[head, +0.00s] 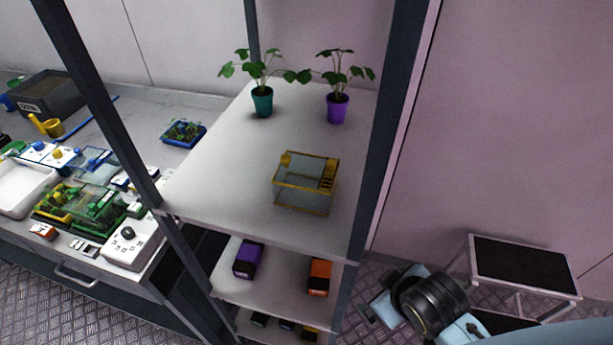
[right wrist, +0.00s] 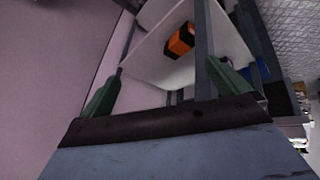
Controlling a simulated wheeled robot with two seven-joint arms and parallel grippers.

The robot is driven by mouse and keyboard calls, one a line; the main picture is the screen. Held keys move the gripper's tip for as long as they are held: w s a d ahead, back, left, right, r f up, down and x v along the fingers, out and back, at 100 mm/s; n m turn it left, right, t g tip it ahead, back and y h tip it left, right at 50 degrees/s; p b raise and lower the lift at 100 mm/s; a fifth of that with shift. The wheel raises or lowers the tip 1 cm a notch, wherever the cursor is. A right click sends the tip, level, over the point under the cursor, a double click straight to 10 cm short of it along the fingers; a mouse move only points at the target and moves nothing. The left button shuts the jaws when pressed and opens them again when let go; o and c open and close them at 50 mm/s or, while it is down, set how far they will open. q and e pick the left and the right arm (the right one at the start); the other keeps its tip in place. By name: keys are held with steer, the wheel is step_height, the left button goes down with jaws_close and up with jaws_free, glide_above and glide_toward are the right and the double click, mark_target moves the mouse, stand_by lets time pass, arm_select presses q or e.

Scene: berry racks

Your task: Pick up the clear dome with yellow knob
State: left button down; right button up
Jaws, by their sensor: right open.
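The clear dome (head: 305,196) is a see-through box with yellow edges and a yellow knob (head: 286,158) at its top left corner. It sits upright on the top shelf (head: 215,165) of the rack, near the front right. My right gripper (head: 372,305) is at the lower right, outside the rack, below the top shelf's level and apart from the dome. In the right wrist view its two green fingers (right wrist: 168,88) are spread with nothing between them. The dome does not show clearly in that view. My left gripper is not in view.
Two potted plants, teal (head: 262,103) and purple (head: 338,109), stand behind the dome. A dark rack post (head: 378,150) rises at the right. Purple (head: 248,260) and orange (head: 319,278) boxes lie on the shelf below. A cluttered bench (head: 75,285) is left; a black-topped stand (head: 525,265) is right.

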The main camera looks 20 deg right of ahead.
steer(key=w+d+r+n+t+h, duration=0.1)
steer(key=w+d+r+n+t, duration=0.4)
steer(key=w+r, duration=0.25)
steer(key=m+y, duration=1.7)
steer(key=m, duration=1.7)
glide_toward(315, 173)
steer(key=shift+g, duration=0.4)
steer(key=x, duration=0.1)
steer(key=p+x, duration=0.1)
steer(key=x, duration=0.1)
steer(key=p+x, duration=0.1)
steer(key=x, duration=0.1)
steer(key=shift+w+d+f, duration=0.25)
steer(key=shift+w+f, duration=0.1)
steer(key=p+x, duration=0.2)
steer(key=x, duration=0.2)
steer(key=shift+a+r+p, duration=0.1)
steer(key=shift+a+p, duration=0.05)
steer(key=shift+p, duration=0.15)
steer(key=shift+w+a, duration=0.3)
steer(key=shift+a, duration=0.1)
steer(key=c, duration=1)
